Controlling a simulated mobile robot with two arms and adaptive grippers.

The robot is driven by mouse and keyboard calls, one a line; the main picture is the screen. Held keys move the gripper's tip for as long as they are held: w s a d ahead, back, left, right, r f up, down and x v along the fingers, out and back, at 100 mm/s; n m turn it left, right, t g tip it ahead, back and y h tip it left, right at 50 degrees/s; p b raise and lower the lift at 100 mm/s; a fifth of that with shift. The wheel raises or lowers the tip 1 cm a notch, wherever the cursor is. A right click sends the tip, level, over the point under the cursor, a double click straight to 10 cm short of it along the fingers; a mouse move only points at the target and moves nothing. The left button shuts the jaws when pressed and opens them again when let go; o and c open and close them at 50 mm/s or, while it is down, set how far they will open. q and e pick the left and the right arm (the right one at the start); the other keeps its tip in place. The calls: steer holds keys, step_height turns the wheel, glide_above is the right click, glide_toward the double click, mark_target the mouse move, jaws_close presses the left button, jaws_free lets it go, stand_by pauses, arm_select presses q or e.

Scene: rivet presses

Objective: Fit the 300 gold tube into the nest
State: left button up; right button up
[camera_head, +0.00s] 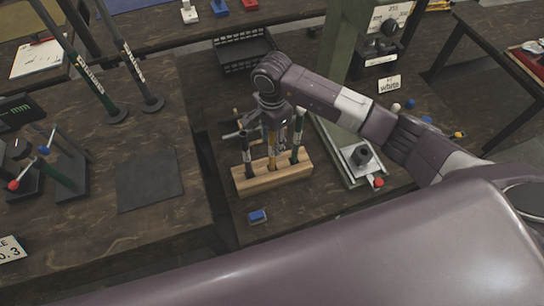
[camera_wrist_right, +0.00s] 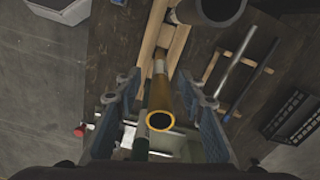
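The gold tube (camera_head: 271,152) stands upright in the wooden rack (camera_head: 285,178), between two dark tubes. In the right wrist view the open end of the gold tube (camera_wrist_right: 160,119) faces the camera. My right gripper (camera_head: 272,122) is above the rack, pointing down. In the right wrist view its two fingers (camera_wrist_right: 165,110) are apart, one on each side of the gold tube, with a gap showing. A dark round fitting (camera_head: 363,155) sits on the pale press plate right of the rack; it may be the nest. The size mark on the tube cannot be read. My left gripper is not in view.
A black basket (camera_head: 243,52) is at the back. A small blue block (camera_head: 257,216) lies in front of the rack. The left bench has a dark mat (camera_head: 149,180) and tall rods.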

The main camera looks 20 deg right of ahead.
steer(key=shift+c, duration=0.7)
jaws_close()
steer(key=shift+r, duration=0.1)
